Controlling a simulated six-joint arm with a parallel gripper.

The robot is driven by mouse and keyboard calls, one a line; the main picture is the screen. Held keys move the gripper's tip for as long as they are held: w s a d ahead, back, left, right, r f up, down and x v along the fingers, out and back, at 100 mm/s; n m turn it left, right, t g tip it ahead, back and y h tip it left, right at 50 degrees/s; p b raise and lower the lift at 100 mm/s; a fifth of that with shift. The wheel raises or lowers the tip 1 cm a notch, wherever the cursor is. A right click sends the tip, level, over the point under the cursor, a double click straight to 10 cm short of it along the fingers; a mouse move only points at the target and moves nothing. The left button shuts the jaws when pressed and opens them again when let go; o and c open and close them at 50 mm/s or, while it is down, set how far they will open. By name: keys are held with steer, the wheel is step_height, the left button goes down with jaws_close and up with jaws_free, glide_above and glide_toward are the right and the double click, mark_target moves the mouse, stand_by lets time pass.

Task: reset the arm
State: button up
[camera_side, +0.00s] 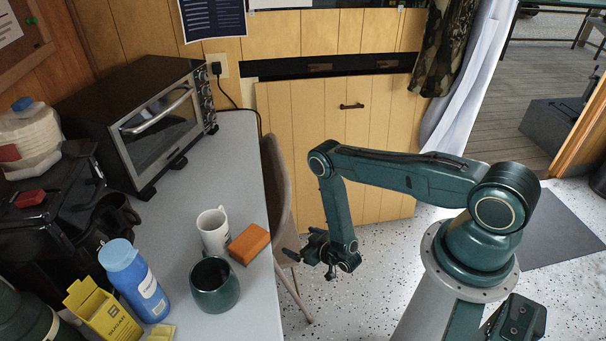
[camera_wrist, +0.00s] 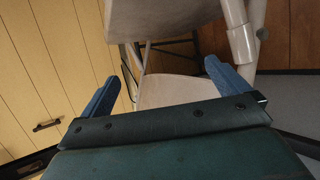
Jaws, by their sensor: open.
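My gripper (camera_side: 311,262) hangs off the right edge of the grey table (camera_side: 252,318) in the side view, at the end of my bent green arm. It is apart from the things on the table. In the wrist view my gripper (camera_wrist: 163,80) shows two blue fingers spread wide with nothing between them. A pale chair (camera_wrist: 180,90) lies beyond the fingers there.
Near the table's right edge are a white mug (camera_side: 212,232), an orange block (camera_side: 249,244) and a green pot (camera_side: 214,286). A blue-capped bottle (camera_side: 134,280), a yellow box (camera_side: 103,312) and a toaster oven (camera_side: 160,125) stand further left. The chair (camera_side: 277,185) is close behind my gripper.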

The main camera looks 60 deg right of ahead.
steer(key=shift+w+d+f, duration=0.1)
steer(key=shift+w+f, duration=0.2)
steer(key=shift+w, duration=0.35)
steer(key=shift+s, duration=0.15)
stand_by(0.5)
steer(key=v, duration=0.9)
steer(key=shift+s+r, duration=0.25)
steer(key=shift+s, duration=0.05)
